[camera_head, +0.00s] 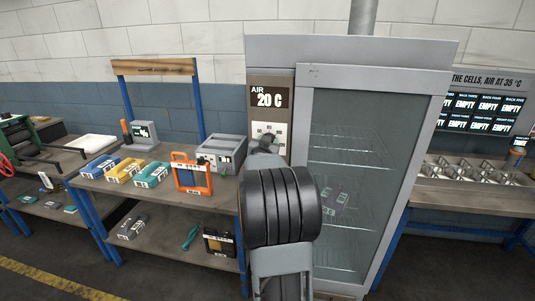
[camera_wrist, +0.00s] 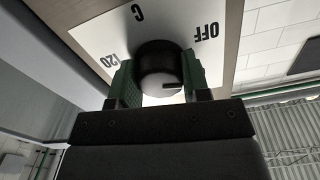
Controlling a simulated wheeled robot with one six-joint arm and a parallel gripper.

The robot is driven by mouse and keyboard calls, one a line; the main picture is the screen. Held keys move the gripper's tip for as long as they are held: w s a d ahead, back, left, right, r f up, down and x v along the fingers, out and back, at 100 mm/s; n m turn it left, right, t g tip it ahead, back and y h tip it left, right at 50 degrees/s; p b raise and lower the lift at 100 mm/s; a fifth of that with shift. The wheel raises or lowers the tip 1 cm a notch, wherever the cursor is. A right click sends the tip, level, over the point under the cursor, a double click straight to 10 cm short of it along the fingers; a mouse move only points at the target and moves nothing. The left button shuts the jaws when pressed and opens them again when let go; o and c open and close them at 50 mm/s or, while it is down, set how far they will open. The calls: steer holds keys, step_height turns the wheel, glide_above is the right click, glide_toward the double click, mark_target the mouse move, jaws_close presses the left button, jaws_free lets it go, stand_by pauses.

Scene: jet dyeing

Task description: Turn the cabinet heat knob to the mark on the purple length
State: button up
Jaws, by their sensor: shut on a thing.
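The tall grey cabinet (camera_head: 380,48) has a glass door and a display (camera_head: 269,98) reading "AIR 20 C". Its heat knob (camera_wrist: 158,60) is dark and round, on a white dial plate (camera_wrist: 97,40) marked "OFF", "C" and "120". My gripper (camera_wrist: 160,82) is shut on the knob, with a green finger on each side. A dark line shows on the knob's face near the right finger. I cannot make out a purple length.
Left of the cabinet, a bench (camera_head: 88,181) holds blue, yellow and teal packs, an orange frame (camera_head: 193,178) and a grey machine (camera_head: 221,152). Small labelled pieces (camera_head: 342,197) lie inside the cabinet. Right of it is a bench with metal cells (camera_head: 475,170) under "EMPTY" screens.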

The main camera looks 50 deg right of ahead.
steer(key=m+b, duration=0.4)
steer(key=shift+f+m, duration=0.1)
steer(key=shift+m, duration=0.3)
stand_by(0.4)
steer(key=o, duration=0.9)
steer(key=shift+a, duration=0.1)
steer(key=b+v, duration=0.1)
steer(key=v, duration=1.2)
steer(key=shift+s+a, duration=0.2)
steer(key=shift+a, duration=0.1)
